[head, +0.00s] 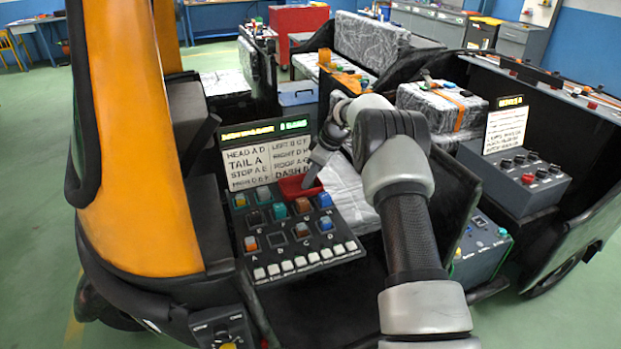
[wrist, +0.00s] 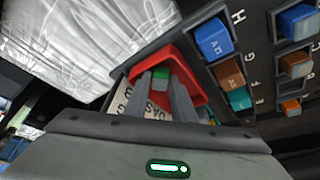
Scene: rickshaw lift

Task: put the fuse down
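My gripper (head: 313,178) reaches down at the red tray (head: 297,189) at the back edge of the fuse panel (head: 272,262). In the wrist view my gripper (wrist: 163,80) has a small green fuse (wrist: 160,74) between its fingertips, with a finger against each side. The fuse is inside the outline of the red tray (wrist: 196,88); I cannot tell whether it touches the tray's floor. The fuse is too small to make out in the head view.
Blue, brown, teal and orange fuses sit in the lettered panel slots beside the tray, among them a blue one (wrist: 216,38). A lettered card (head: 267,158) stands behind the panel. A silver-wrapped seat (wrist: 85,40) lies beyond the tray. A second control box (head: 515,178) stands at right.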

